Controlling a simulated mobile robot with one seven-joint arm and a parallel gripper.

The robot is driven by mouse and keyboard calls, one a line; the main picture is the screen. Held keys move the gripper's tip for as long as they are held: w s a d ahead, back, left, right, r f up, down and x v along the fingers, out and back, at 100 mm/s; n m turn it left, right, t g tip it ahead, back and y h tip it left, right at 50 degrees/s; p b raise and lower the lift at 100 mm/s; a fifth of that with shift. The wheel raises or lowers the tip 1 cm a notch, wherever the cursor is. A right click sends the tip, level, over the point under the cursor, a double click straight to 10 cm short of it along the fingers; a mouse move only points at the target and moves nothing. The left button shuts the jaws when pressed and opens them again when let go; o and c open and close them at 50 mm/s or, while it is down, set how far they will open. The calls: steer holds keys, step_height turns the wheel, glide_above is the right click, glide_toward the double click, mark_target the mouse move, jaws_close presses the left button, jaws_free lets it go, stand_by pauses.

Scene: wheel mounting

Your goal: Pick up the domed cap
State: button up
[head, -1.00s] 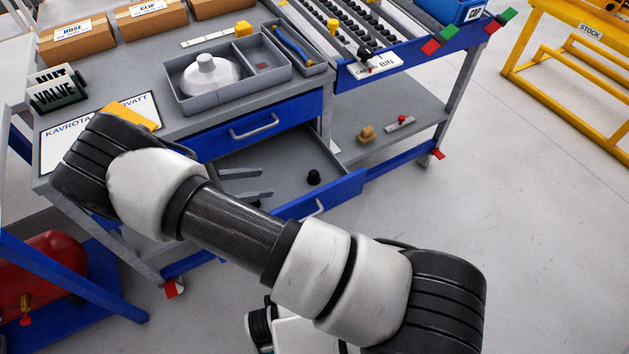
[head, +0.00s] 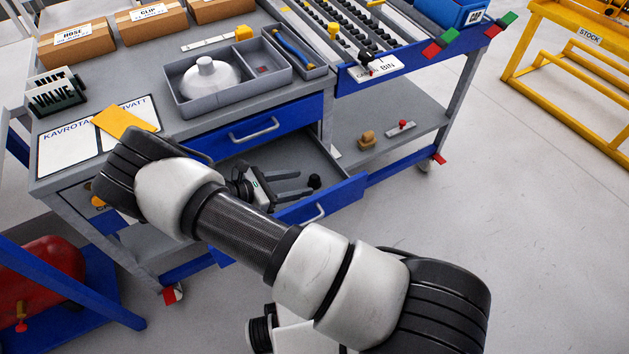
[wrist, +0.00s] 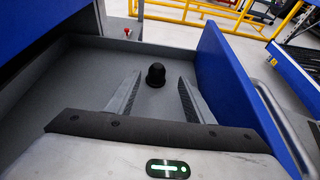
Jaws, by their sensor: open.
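A small black domed cap (head: 314,181) stands upright on the floor of the open drawer. It also shows in the wrist view (wrist: 156,75), with a rounded top and a wider base. My gripper (head: 305,183) reaches low into the drawer from the left, its fingers pointing toward the cap. In the wrist view my gripper (wrist: 160,85) is open, with one finger on either side of the line to the cap. The cap appears at or just beyond the fingertips, with clear space to each side. I see no contact.
The drawer's blue front (head: 340,199) and grey side walls stand close around the fingers. The worktop above holds a grey tray (head: 180,107) with a white domed part (head: 208,78). Paper sheets (head: 65,143) lie at the worktop's left.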

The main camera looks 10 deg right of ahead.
mark_target(310, 180)
steer(key=x, duration=0.5)
steer(key=shift+w+a+f+b, duration=0.1)
steer(key=shift+w+a+b, duration=0.15)
steer(key=shift+b, duration=0.1)
steer(key=c, duration=1.1)
